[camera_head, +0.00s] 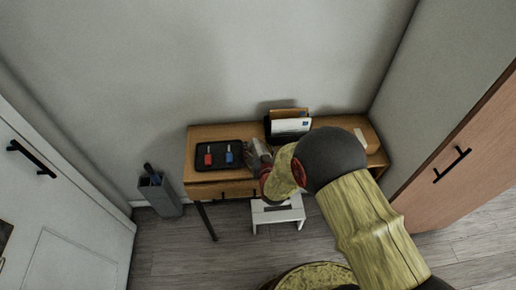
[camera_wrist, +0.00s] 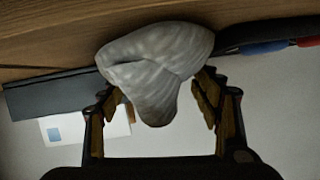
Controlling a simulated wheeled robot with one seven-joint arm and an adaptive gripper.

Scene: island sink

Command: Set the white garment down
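The white garment (camera_wrist: 155,65) is a crumpled, rounded bundle between the two fingers of my gripper (camera_wrist: 158,88) in the wrist view. The fingers press on it from both sides, and part of it hangs between them. In the head view, my gripper (camera_head: 262,168) is over the front part of the wooden table (camera_head: 200,134), just right of the black tray. The garment shows there only as a small pale patch (camera_head: 258,153), partly hidden by the gripper. I cannot tell whether it touches the tabletop.
A black tray (camera_head: 220,164) with a red and a blue key fob lies on the table's left. A letter holder (camera_head: 290,127) with envelopes stands at the back middle. A white stool (camera_head: 278,214) is below the front. A grey umbrella stand (camera_head: 160,197) stands at left.

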